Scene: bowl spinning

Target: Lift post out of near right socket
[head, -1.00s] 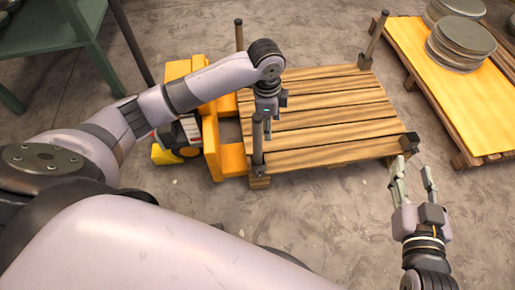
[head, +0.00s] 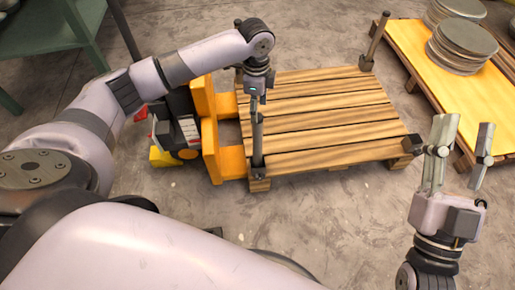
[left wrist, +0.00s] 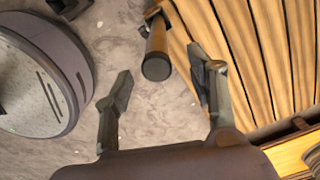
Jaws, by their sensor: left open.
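A wooden pallet (head: 330,125) has a dark upright post (head: 258,138) at its near left corner. The post also shows end-on in the left wrist view (left wrist: 156,62). My left gripper (head: 257,88) is just above this post, pointing down. In the left wrist view my left gripper (left wrist: 159,64) is open, with the post's top between and a little beyond its fingers; contact cannot be told. The near right corner socket (head: 412,144) is a dark block with no post standing in it. My right gripper (head: 462,140) is open and empty, right of that socket.
Another post (head: 376,40) stands at the pallet's far right corner. A yellow pallet truck (head: 210,130) stands at the left. A yellow-topped pallet (head: 450,95) with stacked metal discs (head: 462,45) is at right.

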